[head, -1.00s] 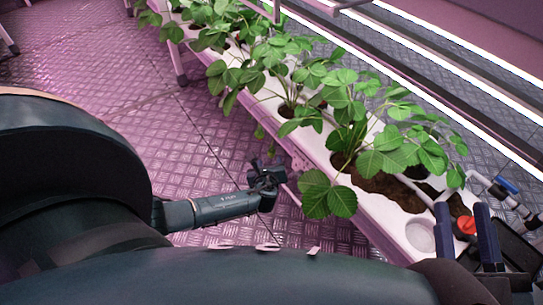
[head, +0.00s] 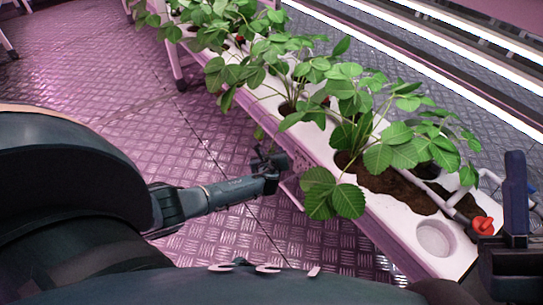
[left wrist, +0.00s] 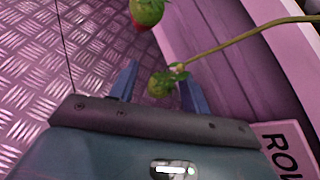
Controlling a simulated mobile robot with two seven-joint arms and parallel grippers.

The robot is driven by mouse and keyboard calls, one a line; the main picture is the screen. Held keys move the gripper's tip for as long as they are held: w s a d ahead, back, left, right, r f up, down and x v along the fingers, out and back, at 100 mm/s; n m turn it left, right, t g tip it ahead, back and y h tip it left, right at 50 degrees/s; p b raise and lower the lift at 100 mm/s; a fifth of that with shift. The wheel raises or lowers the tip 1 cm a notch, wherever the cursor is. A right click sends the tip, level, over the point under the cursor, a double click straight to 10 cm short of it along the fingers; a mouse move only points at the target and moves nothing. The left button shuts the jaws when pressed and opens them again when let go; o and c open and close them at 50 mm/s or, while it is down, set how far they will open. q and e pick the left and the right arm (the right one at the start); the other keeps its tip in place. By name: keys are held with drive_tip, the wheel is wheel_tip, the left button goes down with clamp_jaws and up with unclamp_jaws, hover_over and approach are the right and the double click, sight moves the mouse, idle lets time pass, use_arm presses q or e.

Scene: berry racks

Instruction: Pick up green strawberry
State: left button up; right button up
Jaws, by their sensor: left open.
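The green strawberry (left wrist: 160,84) hangs on a thin curved stem in the left wrist view. In the head view my left gripper (head: 270,161) is beside the rack's near side, under the leaves; the berry cannot be made out clearly there. My right gripper (head: 515,195) shows in part at the right edge, with one dark blue finger upright; its opening is unclear.
A second berry (left wrist: 147,12), green and red, hangs at the top of the left wrist view. The white planter rack (head: 400,222) with leafy plants (head: 335,192) runs diagonally. A red valve (head: 482,225) and pipe are at its near end. The metal floor (head: 120,110) is clear.

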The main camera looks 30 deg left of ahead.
use_arm(q)
drive_tip(key=c, duration=0.7)
drive_tip(key=shift+o, duration=0.2)
drive_tip(key=shift+r, duration=0.15)
use_arm(e)
drive_tip(key=shift+r, duration=0.15)
